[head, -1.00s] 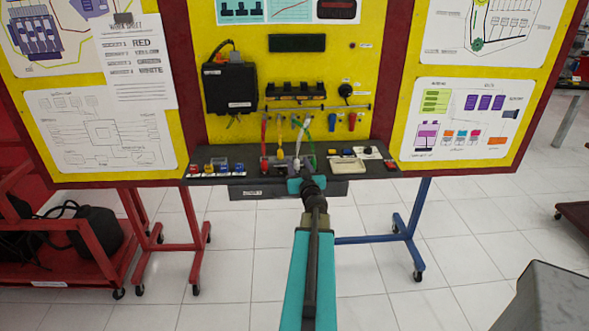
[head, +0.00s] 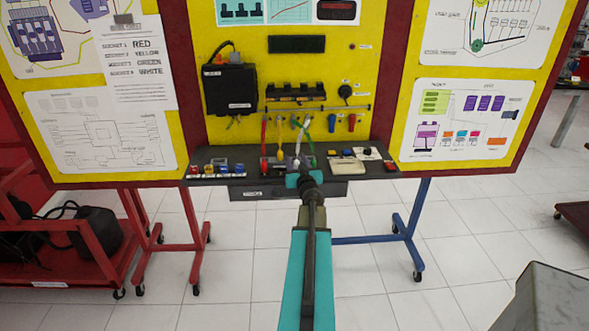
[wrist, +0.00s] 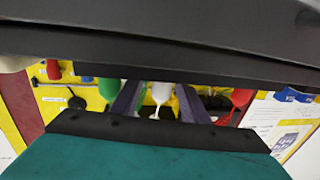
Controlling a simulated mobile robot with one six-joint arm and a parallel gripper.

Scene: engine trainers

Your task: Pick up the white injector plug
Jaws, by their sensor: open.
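The white injector plug (wrist: 161,92) stands between the two dark fingers of my gripper (wrist: 158,100) in the wrist view, with a thin pale lead below it in the picture. The fingers are open, one on each side; I cannot tell whether either touches it. A green plug (wrist: 141,98) shows just left of the white one, partly hidden by the left finger. In the head view my gripper (head: 303,172) is at the front of the black shelf, in front of the plugs, and mostly hides the white plug.
A red plug (wrist: 240,97) is right of the fingers in the wrist view. The black shelf (head: 235,180) carries small coloured parts (head: 222,167) at left and a pale tray (head: 346,165) at right. The yellow panel (head: 345,60) rises behind. A dark edge crosses the wrist view's top.

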